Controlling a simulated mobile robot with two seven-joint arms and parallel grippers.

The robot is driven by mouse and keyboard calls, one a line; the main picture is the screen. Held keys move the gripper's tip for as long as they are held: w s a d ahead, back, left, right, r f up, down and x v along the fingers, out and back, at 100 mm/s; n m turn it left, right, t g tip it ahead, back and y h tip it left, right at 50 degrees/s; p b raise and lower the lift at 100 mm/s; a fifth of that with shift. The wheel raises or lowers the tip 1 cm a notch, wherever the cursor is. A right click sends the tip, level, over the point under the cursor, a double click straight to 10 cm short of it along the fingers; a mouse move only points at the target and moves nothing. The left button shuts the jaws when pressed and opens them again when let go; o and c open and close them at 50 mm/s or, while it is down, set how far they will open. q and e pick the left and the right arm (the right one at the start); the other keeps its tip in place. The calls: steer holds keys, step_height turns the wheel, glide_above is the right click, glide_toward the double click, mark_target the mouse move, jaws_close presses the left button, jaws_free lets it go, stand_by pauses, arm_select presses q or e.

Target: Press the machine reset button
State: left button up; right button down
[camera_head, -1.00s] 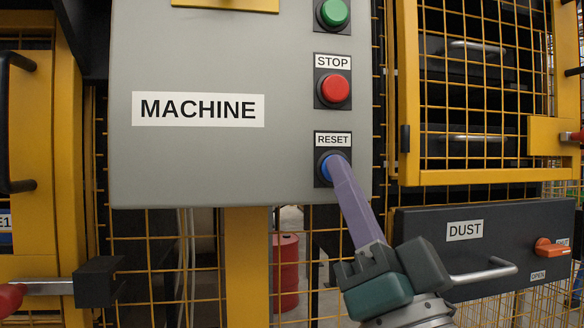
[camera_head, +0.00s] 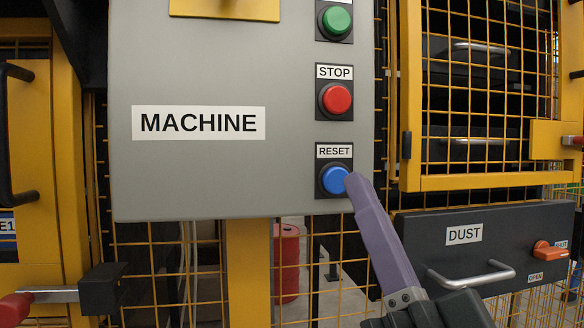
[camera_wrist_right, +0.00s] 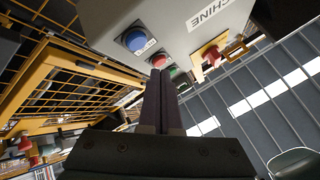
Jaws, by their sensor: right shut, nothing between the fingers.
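The blue reset button (camera_head: 334,180) sits below its RESET label at the lower right of the grey MACHINE panel (camera_head: 200,170). It also shows in the right wrist view (camera_wrist_right: 135,40), up and to the left of the fingertips. My right gripper (camera_head: 353,183) is shut and empty, with its long purple fingers pointing up at the panel. In the head view its tips lie just right of the button and overlap its edge. In the wrist view the tips (camera_wrist_right: 159,75) look apart from the button. My left gripper is not in view.
The red STOP button (camera_head: 336,98) and a green button (camera_head: 337,19) sit above on the same panel. A dark DUST box (camera_head: 490,235) with a metal handle (camera_head: 472,274) and orange knob is at lower right. Yellow mesh doors (camera_head: 410,100) stand to the right.

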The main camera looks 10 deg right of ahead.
steer(key=shift+s+p, duration=0.3)
steer(key=shift+s, duration=0.75)
